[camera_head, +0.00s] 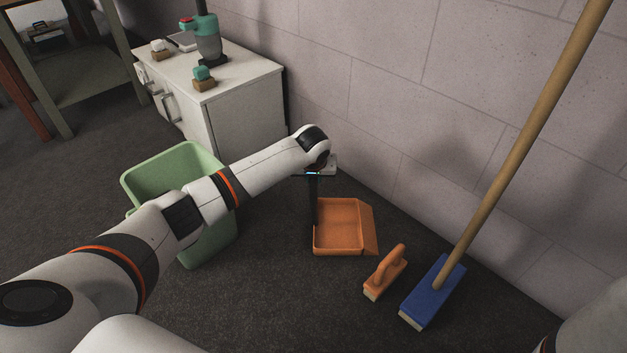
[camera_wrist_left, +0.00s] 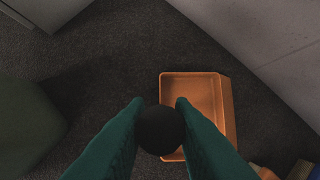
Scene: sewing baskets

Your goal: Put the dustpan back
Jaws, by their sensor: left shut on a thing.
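The orange dustpan (camera_head: 338,226) is by the grey wall, left of the hand brush, with its tray facing up. It also shows in the left wrist view (camera_wrist_left: 195,95). My left gripper (camera_head: 313,184) is above the dustpan's left edge, pointing down. In the left wrist view its two dark green fingers are closed around a round black handle end (camera_wrist_left: 160,131) seen end-on. The upright dark handle runs down to the tray. I cannot tell whether the tray touches the floor. My right gripper is not in view.
An orange hand brush (camera_head: 386,273) and a blue broom (camera_head: 434,292) with a long wooden stick stand to the right. A green bin (camera_head: 205,245) is left, under my arm. A white cabinet (camera_head: 245,85) stands behind. Dark floor in front is clear.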

